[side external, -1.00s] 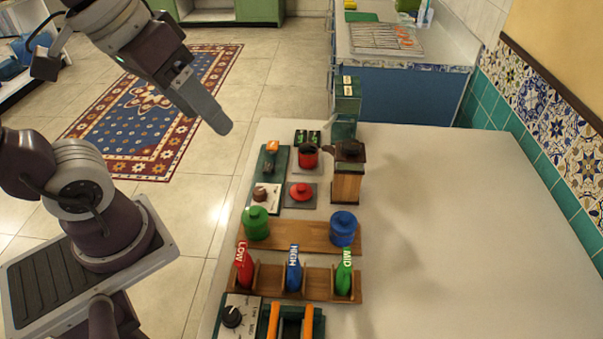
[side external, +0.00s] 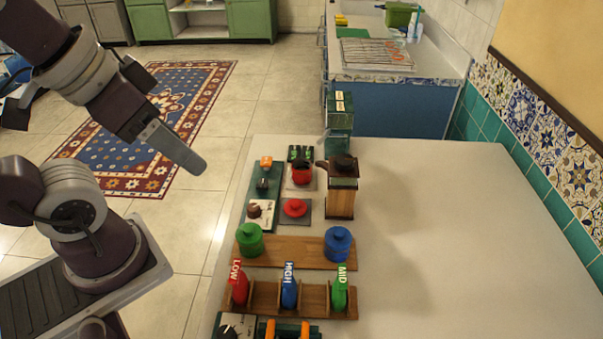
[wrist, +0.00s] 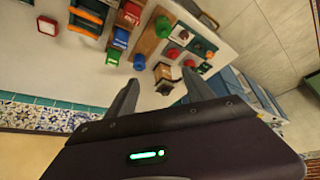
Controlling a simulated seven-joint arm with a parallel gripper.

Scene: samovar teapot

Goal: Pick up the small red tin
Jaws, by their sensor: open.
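Two small red items stand left of the wooden teapot box in the side view. One is a red cylinder with a dark top (side external: 302,174) on a dark pad. The other is a low red round item with a knob (side external: 295,207) on its own pad. I cannot tell which is the tin. The low red item also shows in the wrist view (wrist: 173,53). My gripper (side external: 200,167) hangs in the air left of the table, apart from both. In the wrist view, its fingers (wrist: 160,80) are spread with nothing between them.
The brown teapot box (side external: 340,203) stands right of the red items. A green canister (side external: 249,240) and a blue canister (side external: 337,244) stand on a wooden board. In front, a rack (side external: 265,300) holds red, blue and green labelled pieces. The table's right half (side external: 450,230) is clear.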

